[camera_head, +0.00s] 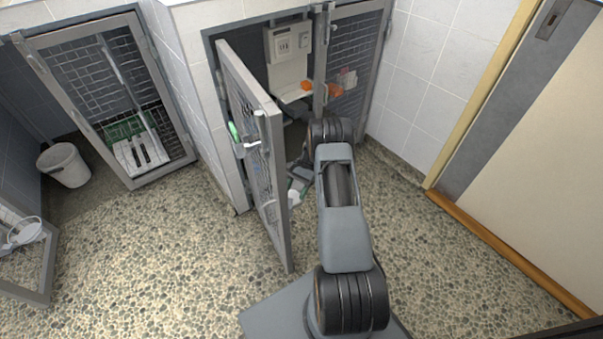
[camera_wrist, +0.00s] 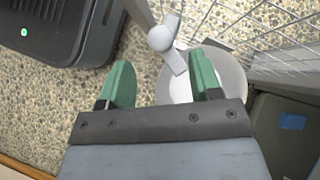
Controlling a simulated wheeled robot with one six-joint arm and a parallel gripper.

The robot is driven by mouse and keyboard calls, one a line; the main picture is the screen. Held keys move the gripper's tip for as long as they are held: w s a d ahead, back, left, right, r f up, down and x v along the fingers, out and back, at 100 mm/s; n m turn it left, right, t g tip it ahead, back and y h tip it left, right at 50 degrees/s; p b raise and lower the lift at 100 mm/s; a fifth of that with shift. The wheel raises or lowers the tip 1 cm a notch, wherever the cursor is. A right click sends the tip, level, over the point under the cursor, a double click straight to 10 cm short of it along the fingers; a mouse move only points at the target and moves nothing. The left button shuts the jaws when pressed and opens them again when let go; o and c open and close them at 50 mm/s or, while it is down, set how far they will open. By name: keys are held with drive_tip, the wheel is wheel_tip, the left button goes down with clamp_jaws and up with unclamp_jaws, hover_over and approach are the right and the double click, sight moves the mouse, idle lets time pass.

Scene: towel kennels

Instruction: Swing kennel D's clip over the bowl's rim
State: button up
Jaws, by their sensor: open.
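My gripper (camera_wrist: 160,62) is open, its two green fingers apart in the wrist view. A grey clip (camera_wrist: 160,38) with a rounded knob lies ahead of and between the fingertips; I see no finger closed on it. A pale round bowl (camera_wrist: 230,72) sits behind the right finger, beside the wire mesh, partly hidden by that finger and my gripper. The clip's lower end appears by the bowl's left edge; I cannot tell whether it crosses the rim. In the head view the bowl (camera_head: 295,198) shows small beside the open kennel door (camera_head: 283,225), with my arm close to its right.
The open door stands left of my arm. Inside the kennel are a white panel (camera_head: 285,45) and orange items. A dark box with a blue label (camera_wrist: 291,122) is at right in the wrist view. A white bucket (camera_head: 64,165) stands far left. Pebbled floor (camera_head: 150,260) is clear at front left.

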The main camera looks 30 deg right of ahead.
drive_tip(key=p+v, duration=0.1)
drive_tip(key=v, duration=0.6)
drive_tip(key=shift+d+r, duration=0.25)
drive_tip(key=shift+w, duration=0.15)
